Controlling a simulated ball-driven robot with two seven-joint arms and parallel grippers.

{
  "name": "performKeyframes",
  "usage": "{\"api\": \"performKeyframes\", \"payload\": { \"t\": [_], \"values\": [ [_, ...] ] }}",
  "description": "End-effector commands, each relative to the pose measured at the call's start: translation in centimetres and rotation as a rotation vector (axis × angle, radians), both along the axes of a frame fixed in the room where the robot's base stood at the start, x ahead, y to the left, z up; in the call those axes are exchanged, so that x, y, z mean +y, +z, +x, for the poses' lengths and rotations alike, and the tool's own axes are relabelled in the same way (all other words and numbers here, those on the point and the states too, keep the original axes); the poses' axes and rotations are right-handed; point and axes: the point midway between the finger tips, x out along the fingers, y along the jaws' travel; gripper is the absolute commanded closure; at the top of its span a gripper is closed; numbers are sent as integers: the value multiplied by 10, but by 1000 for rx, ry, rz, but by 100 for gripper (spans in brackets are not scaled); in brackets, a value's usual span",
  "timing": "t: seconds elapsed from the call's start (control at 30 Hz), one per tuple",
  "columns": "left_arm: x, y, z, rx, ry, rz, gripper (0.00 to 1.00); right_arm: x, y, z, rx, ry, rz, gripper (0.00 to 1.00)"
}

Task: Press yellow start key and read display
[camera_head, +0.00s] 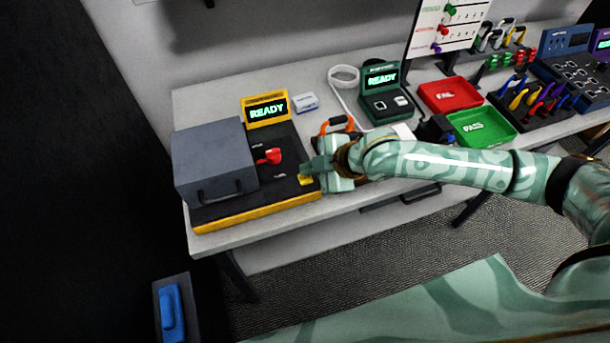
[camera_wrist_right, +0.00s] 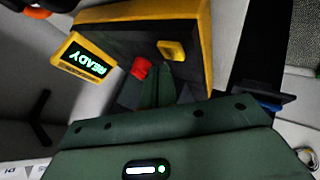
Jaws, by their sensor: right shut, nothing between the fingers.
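The yellow key (camera_head: 306,180) sits near the front right corner of a black tester with a yellow base (camera_head: 255,218). It shows as a yellow square in the right wrist view (camera_wrist_right: 171,50). The tester's yellow-framed display (camera_head: 267,109) reads READY, as it does in the right wrist view (camera_wrist_right: 87,61). My right gripper (camera_head: 310,168) is shut and empty, with its fingertips close to the key. In the right wrist view its fingers (camera_wrist_right: 158,78) point toward the key; I cannot tell whether they touch it. My left gripper is not in view.
A grey box (camera_head: 213,158) and a red knob (camera_head: 271,156) are on the tester. A green device (camera_head: 383,102) reading READY stands farther back. Red FAIL (camera_head: 450,94) and green PASS (camera_head: 482,127) trays lie to the right. An orange-handled tool (camera_head: 335,124) is behind my gripper.

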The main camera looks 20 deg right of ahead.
Motion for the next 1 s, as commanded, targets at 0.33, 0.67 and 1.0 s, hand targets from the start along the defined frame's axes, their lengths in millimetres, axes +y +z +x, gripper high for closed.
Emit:
{"api": "performKeyframes", "payload": {
  "t": [0.33,0.67,1.0],
  "values": [
    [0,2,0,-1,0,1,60,0,-4,0,1,-2,0,100],
    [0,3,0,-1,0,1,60,0,-8,0,0,0,0,100],
    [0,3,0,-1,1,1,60,0,-11,0,0,0,0,100]
  ]
}}
